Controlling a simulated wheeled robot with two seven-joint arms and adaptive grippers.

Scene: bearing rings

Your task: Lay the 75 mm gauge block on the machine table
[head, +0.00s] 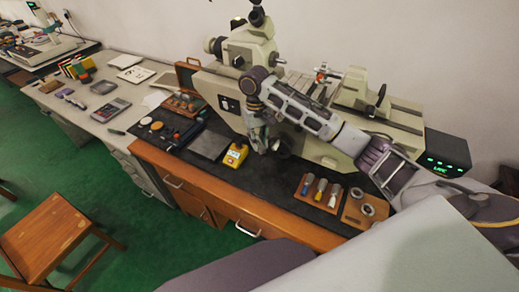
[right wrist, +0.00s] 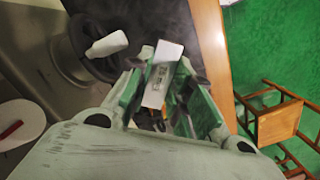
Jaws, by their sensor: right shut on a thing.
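My right gripper (head: 262,147) hangs over the dark bench top, in front of the measuring machine (head: 325,145). In the right wrist view the right gripper (right wrist: 166,88) is shut on a pale rectangular gauge block (right wrist: 163,72) with dark markings on its face. The block sticks out past the fingertips. In the head view the block is hidden or too small to make out. The machine table is partly covered by my right arm, and I cannot tell its exact edges. My left gripper is not in view.
A yellow box (head: 236,155) and a grey plate (head: 208,144) lie left of the right gripper. A dark handwheel (right wrist: 88,45) is close to it. An open wooden case (head: 184,102) stands further left. Small wooden trays (head: 318,193) with tools and rings (head: 364,207) lie right.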

